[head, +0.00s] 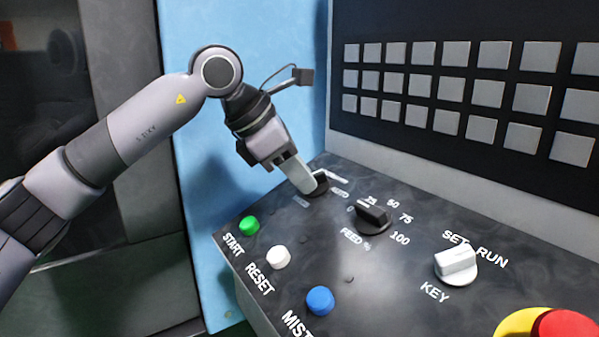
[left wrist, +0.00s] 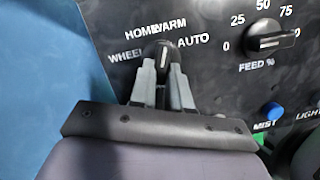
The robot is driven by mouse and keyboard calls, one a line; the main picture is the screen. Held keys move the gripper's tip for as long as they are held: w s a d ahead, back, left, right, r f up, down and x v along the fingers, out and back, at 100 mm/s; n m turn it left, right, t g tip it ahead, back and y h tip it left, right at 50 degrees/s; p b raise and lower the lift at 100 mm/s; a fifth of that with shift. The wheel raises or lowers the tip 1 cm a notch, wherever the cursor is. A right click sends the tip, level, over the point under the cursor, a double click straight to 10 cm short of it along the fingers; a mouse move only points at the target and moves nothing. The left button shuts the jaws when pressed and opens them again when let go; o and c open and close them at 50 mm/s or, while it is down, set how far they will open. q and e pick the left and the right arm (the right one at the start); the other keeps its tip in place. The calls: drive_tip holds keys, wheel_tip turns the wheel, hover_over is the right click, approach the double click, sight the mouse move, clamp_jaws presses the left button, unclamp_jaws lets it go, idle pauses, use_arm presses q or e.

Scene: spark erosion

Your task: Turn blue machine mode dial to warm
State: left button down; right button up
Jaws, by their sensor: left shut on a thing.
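The black mode dial (head: 319,182) sits at the far left corner of the dark control panel. In the left wrist view the dial (left wrist: 159,48) has the labels WHEEL, HOME, WARM and AUTO around it. A pale mark on its knob points roughly upward, near WARM; the fingers partly hide the knob, so the exact setting is hard to tell. My left gripper (head: 308,186) reaches down to the dial. In the left wrist view its two grey fingers (left wrist: 162,70) stand on either side of the knob, shut on it. My right gripper is out of view.
The black feed dial (head: 373,217) is close to the right of the mode dial. Green start (head: 249,225), white reset (head: 279,258) and blue mist (head: 320,300) buttons line the front. A white key switch (head: 456,263) and a red stop button (head: 566,326) are further right.

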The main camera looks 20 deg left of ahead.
use_arm(q)
drive_tip(key=c, duration=1.1)
unclamp_jaws()
drive_tip(key=shift+r, duration=0.1)
drive_tip(key=shift+v, duration=3.55)
